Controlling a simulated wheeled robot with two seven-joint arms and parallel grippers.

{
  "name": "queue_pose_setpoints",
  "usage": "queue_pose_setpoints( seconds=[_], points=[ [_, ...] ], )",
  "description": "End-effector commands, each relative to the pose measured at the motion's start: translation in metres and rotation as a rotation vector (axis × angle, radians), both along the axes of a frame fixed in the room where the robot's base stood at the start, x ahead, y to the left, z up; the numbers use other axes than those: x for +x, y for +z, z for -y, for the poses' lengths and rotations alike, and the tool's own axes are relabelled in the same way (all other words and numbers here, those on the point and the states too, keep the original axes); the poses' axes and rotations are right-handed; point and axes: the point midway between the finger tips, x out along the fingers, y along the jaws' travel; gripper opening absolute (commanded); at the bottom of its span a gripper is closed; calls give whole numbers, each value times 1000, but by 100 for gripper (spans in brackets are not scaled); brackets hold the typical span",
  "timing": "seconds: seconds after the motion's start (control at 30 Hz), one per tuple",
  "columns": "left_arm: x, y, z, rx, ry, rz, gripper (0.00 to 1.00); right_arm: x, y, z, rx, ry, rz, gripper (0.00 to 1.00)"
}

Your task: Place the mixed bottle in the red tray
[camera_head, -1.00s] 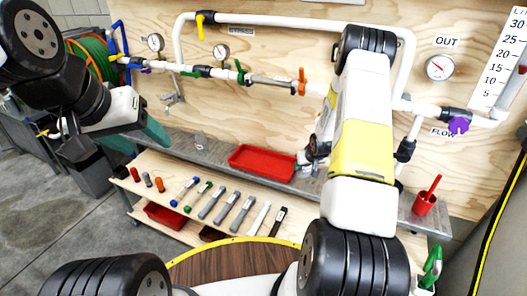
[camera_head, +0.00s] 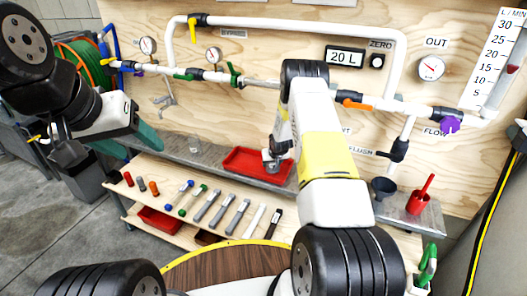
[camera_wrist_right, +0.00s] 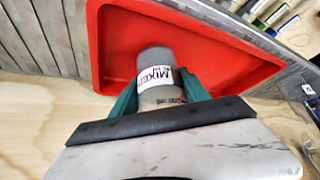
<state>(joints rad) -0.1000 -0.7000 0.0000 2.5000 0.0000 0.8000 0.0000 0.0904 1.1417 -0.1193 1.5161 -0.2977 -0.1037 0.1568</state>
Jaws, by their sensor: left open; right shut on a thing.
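The red tray (camera_head: 240,163) lies on the grey metal shelf below the pipes. It also fills much of the right wrist view (camera_wrist_right: 113,30). The mixed bottle (camera_wrist_right: 155,62), a grey cylinder with a white "MIXED" label, is between the teal fingers of my right gripper (camera_wrist_right: 160,88). The bottle appears within the tray's outline; whether it touches the tray floor I cannot tell. In the head view my right gripper (camera_head: 277,152) is at the tray's right part, partly hidden by my arm. My left gripper (camera_head: 148,136) is open and empty, left of the tray.
A dark funnel (camera_head: 383,187) and a red cup (camera_head: 417,204) stand on the shelf's right end. Several tools and markers lie on the lower wooden shelf (camera_head: 160,203). A second red tray (camera_head: 160,222) sits below it. Pipes and valves cross the wooden wall above.

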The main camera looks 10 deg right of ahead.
Motion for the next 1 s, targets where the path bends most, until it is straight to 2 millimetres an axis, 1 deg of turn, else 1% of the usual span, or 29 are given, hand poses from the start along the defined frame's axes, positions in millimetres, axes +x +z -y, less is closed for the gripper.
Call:
queue_pose_setpoints(
  seconds=[0.2,0.33,0.37,0.4,0.47,0.77,0.87,1.0],
  points=[
    [0,0,0,0,0,0,59,1,1,0,0,0,3,4],
    [0,0,0,0,0,0,59,1,-3,0,0,0,3,4],
    [0,0,0,0,0,0,59,1,-3,0,-1,1,2,57],
    [0,0,0,0,0,0,59,1,-3,0,-1,1,2,65],
    [0,0,0,0,0,0,59,1,-3,0,-1,1,2,75],
    [0,0,0,0,0,0,59,1,-2,0,-1,1,2,75],
    [0,0,0,0,0,0,59,-1,4,0,-1,1,2,75],
    [0,0,0,0,0,0,59,-12,22,0,-1,2,3,75]
  ],
)
